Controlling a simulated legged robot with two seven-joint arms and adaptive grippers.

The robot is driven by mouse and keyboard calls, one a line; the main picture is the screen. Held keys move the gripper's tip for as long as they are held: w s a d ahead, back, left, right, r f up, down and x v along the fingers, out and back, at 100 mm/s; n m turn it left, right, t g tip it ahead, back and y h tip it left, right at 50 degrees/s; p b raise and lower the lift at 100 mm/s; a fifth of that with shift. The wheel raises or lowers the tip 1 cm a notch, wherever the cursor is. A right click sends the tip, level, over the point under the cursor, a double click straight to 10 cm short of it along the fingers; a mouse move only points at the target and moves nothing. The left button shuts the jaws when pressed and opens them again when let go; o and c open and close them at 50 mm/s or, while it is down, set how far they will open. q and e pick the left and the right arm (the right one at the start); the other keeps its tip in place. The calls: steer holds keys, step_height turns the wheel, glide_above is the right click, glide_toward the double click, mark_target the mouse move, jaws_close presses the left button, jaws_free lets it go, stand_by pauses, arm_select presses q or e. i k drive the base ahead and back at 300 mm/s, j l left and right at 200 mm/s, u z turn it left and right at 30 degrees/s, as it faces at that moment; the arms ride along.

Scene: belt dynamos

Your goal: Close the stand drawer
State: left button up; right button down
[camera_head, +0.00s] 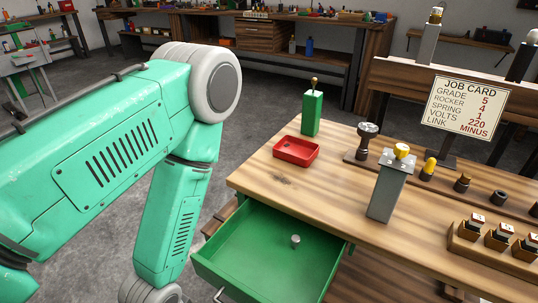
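The stand drawer (240,255) is pulled out from the front left of the wooden stand (300,205). It is green inside, and a small grey metal cylinder (295,241) stands in it. Part of a metal handle (222,295) shows on its front at the bottom edge of the view. My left arm comes in from the left and bends down just left of the drawer. Its lower end is cut off by the bottom edge, so my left gripper is out of view. My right arm and gripper do not show.
On the stand top are a red tray (297,163), a green post (312,113), a grey block with a yellow top (388,190), several small knobs, a wooden rack (492,247) and a job card (465,107). Workbenches line the back wall. Grey floor is open behind my arm.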

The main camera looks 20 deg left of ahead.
mark_target(251, 258)
steer(key=j+u, duration=0.15)
steer(key=u, duration=0.25)
steer(key=k+j+u, duration=0.1)
steer(key=u, duration=0.25)
steer(key=k+j+u, duration=0.65)
steer(key=k, duration=0.15)
